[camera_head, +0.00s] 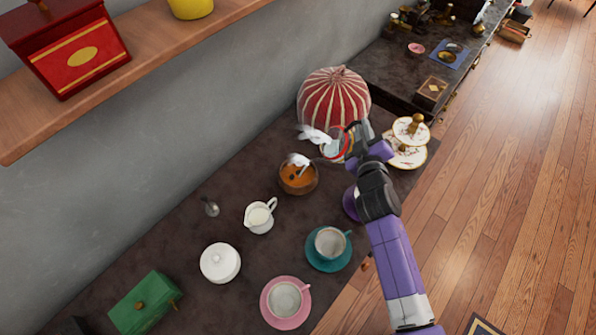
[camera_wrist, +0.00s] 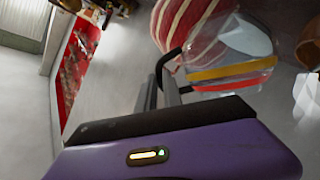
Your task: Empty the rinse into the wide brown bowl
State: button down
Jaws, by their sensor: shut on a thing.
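My gripper (camera_head: 356,138) is shut on the dark handle of a clear glass pot (camera_head: 334,147) with red and yellow bands. In the wrist view the fingers (camera_wrist: 163,88) close at the handle, and the glass pot (camera_wrist: 238,60) looks tilted. The brown bowl (camera_head: 298,188) stands on the dark counter, below and left of the pot. The pot's spout side points toward the bowl. White steam-like wisps show beside the pot and over the bowl. Orange-brown colour and dark spots show inside the bowl. I cannot tell whether liquid is flowing.
A red-and-white striped dome (camera_head: 335,100) stands behind the pot. A tiered plate stand (camera_head: 408,150) is close right of my gripper.

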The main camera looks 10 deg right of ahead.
jog(key=shift+s+a+r+n+t+h+b, duration=0.15)
jog(key=shift+a+r+n+t+h+b, duration=0.15)
jog(key=shift+a+r+n+b, duration=0.8)
dwell(1.1)
jog(key=shift+d+r+m+p, duration=0.2)
jog(key=shift+d+m+p, duration=0.05)
jog(key=shift+m+p, duration=0.15)
jog(key=shift+w+d+f+m+g+y+b, duration=0.4)
jog(key=shift+d+f+m+y+b, duration=0.35)
jog(key=shift+d+f+m+b, duration=1.2)
jog(key=shift+w+d+f+m+g+y+b, duration=0.25)
jog(key=shift+d+f+m+g+y+b, duration=0.35)
jog(key=shift+d+f+b, duration=1.45)
jog(key=shift+w+d+f+m+g+y+b, duration=0.3)
jog(key=shift+d+f+m+y+b, duration=0.9)
jog(key=shift+d+f, duration=1.95)
